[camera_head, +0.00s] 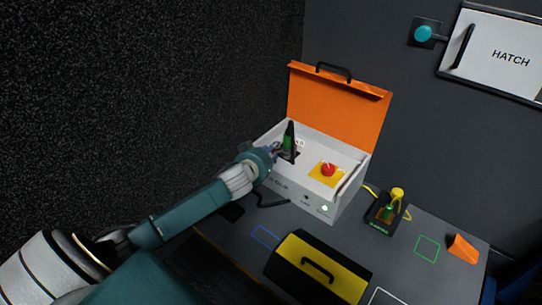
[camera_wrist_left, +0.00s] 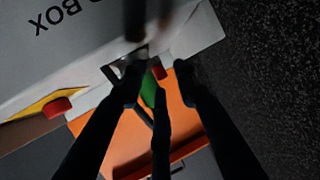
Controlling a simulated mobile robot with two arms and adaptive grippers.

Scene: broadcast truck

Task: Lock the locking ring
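My left gripper (camera_head: 279,152) reaches into the back left of an open white box (camera_head: 333,208) with a raised orange lid (camera_head: 338,107). It is beside an upright black and green part (camera_head: 289,137). In the left wrist view the dark fingers of my left gripper (camera_wrist_left: 158,80) are spread apart, with the green and black part (camera_wrist_left: 150,92) between them. Contact cannot be told. I cannot clearly make out a locking ring; the base of the green part is partly hidden by the gripper. My right gripper is not in view.
A red button (camera_head: 328,170) on a yellow plate sits inside the box. A yellow and black case (camera_head: 318,268) stands in front. A small black holder (camera_head: 383,220) with a yellow-topped item (camera_head: 397,194) and an orange wedge (camera_head: 463,249) are to the right.

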